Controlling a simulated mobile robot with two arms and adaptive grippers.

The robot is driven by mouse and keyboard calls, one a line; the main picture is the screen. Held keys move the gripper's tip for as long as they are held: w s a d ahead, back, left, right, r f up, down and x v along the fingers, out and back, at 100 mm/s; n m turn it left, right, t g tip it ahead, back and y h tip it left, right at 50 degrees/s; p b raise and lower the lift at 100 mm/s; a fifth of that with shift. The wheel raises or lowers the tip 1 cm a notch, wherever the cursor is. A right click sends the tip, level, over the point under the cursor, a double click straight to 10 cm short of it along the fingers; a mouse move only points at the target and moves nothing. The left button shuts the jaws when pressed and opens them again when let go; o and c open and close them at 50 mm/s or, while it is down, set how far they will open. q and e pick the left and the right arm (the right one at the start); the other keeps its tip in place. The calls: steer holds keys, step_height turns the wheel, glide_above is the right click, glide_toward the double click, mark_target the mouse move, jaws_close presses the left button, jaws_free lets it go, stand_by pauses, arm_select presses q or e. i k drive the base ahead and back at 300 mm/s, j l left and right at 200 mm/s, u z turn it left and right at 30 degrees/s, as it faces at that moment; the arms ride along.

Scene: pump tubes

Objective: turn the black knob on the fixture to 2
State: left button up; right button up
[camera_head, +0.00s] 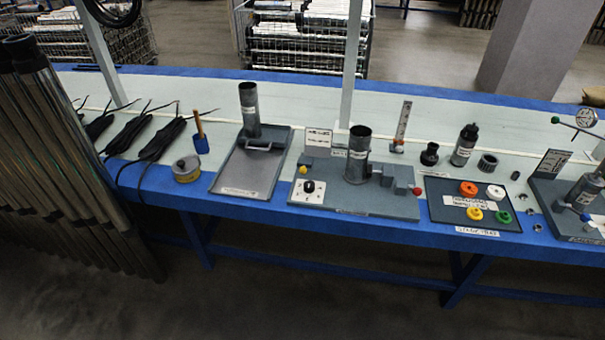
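The fixture (400,204) is a grey plate near the front edge of the bench, at the middle of the head view. The black knob (309,186) sits on a small white dial plate (300,194) at the fixture's left front corner. The dial's markings are too small to read, so the knob's setting cannot be told. A dark upright tube (357,155) stands on the fixture, with a yellow knob (303,169) to its left and a red knob (417,191) at the right end. Neither of my grippers is in view.
A grey tray (240,180) with an upright tube lies left of the fixture. A dark tray (440,212) with coloured rings lies right. A white post (350,70) rises behind the fixture. Long tubes (60,150) stand at far left. Floor before the bench is clear.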

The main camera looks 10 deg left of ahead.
mark_target(309, 187)
steer(key=i+j+z, duration=0.25)
steer(key=j+z, duration=0.15)
steer(key=j, duration=0.45)
steer(key=i+j+z, duration=0.15)
steer(key=j+z, duration=0.2)
steer(key=j, duration=0.6)
steer(key=j+z, duration=0.4)
steer(key=j, duration=0.55)
steer(key=i, duration=0.05)
